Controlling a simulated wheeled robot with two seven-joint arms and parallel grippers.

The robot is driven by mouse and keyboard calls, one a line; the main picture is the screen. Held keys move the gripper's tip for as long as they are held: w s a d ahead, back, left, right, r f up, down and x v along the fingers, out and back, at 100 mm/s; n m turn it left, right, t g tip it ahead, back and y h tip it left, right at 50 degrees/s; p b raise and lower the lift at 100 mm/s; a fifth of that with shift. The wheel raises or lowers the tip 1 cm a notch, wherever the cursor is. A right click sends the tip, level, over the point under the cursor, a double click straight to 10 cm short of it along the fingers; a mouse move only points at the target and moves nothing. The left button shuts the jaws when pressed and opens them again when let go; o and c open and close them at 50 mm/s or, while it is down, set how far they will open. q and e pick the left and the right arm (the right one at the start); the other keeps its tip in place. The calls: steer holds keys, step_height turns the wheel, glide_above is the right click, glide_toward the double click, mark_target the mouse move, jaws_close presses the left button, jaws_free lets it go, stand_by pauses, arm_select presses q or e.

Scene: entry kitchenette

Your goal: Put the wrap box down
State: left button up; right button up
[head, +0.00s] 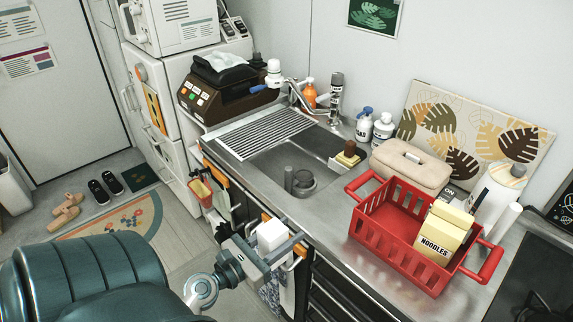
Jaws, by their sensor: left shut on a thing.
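My left gripper (284,252) is shut on a small white box-shaped thing (271,236), which I take to be the wrap box. It shows as a plain white block between the fingers, with no readable label; the rest of it is hidden by the gripper. The gripper holds it in front of the counter's front edge, below and left of the red basket. The steel counter (335,228) runs along the wall behind it. My right gripper is not in view.
A red basket (368,232) holds a noodles box (440,240). A beige container (410,166), a white bottle (497,190) and a patterned board stand behind. The sink (290,165) has a drying rack (262,132) beside it. Bare counter lies between sink and basket.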

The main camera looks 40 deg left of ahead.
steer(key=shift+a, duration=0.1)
arm_select(q)
steer(key=w+d+r+m+g+h, duration=0.1)
steer(key=w+d+r+m+h, duration=0.1)
steer(key=d+r, duration=0.3)
steer(key=w+d+r+m+g+h, duration=0.1)
steer(key=w+d+r+m+h, duration=0.2)
steer(key=d, duration=0.9)
step_height(320, 180, up, 2)
steer(key=w+h, duration=0.1)
steer(key=h, duration=0.1)
steer(key=shift+w+h, duration=0.3)
steer(key=shift+w, duration=0.05)
steer(key=shift+r, duration=0.1)
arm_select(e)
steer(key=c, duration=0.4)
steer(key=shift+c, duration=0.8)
